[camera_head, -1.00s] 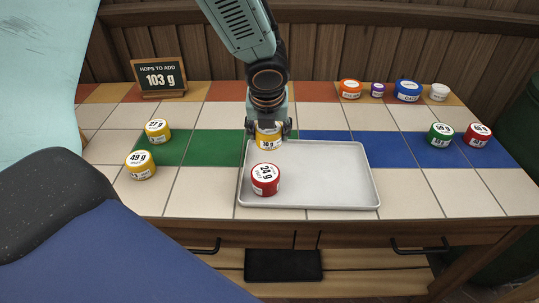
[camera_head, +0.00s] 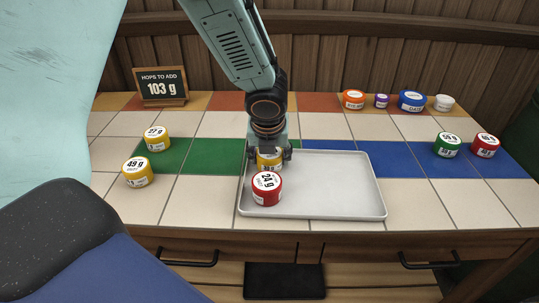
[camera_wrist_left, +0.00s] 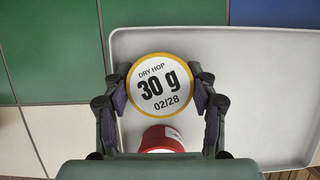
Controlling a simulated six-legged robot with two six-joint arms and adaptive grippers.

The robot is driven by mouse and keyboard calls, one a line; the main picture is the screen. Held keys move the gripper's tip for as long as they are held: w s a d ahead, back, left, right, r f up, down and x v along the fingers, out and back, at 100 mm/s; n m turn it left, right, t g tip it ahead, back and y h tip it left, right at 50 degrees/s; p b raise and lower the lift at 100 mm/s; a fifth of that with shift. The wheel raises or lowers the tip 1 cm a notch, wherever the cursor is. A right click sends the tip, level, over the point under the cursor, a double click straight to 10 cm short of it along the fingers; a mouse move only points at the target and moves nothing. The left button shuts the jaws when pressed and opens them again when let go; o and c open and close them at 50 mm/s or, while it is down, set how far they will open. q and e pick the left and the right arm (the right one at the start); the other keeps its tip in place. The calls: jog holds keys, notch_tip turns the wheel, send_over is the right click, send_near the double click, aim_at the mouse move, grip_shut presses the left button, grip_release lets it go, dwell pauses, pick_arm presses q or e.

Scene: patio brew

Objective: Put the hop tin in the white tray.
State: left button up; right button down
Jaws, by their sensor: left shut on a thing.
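My left gripper (camera_head: 270,153) is shut on a yellow hop tin (camera_head: 268,163) with a white label. In the left wrist view the label of the yellow tin (camera_wrist_left: 163,86) reads DRY HOP 30 g, and the fingers grip it from both sides. The tin is over the back left part of the white tray (camera_head: 335,185); I cannot tell whether it touches the tray floor. A red 24 g tin (camera_head: 267,190) stands in the tray's left part, just in front of the yellow one. The right gripper is not in view.
A sign (camera_head: 162,86) reads 103 g. Yellow 27 g (camera_head: 157,140) and 49 g (camera_head: 138,173) tins stand left of the tray. Green (camera_head: 447,146) and red (camera_head: 486,146) tins stand right. Several small containers line the back right. The tray's right half is empty.

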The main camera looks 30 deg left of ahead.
pick_arm(q)
jog(key=o, duration=0.9)
jog(key=shift+o, duration=0.3)
jog(key=shift+w+a+f, duration=0.1)
jog(key=shift+f, duration=0.05)
jog(key=p+v, duration=0.7)
jog(key=v, duration=0.5)
jog(key=shift+r, duration=0.3)
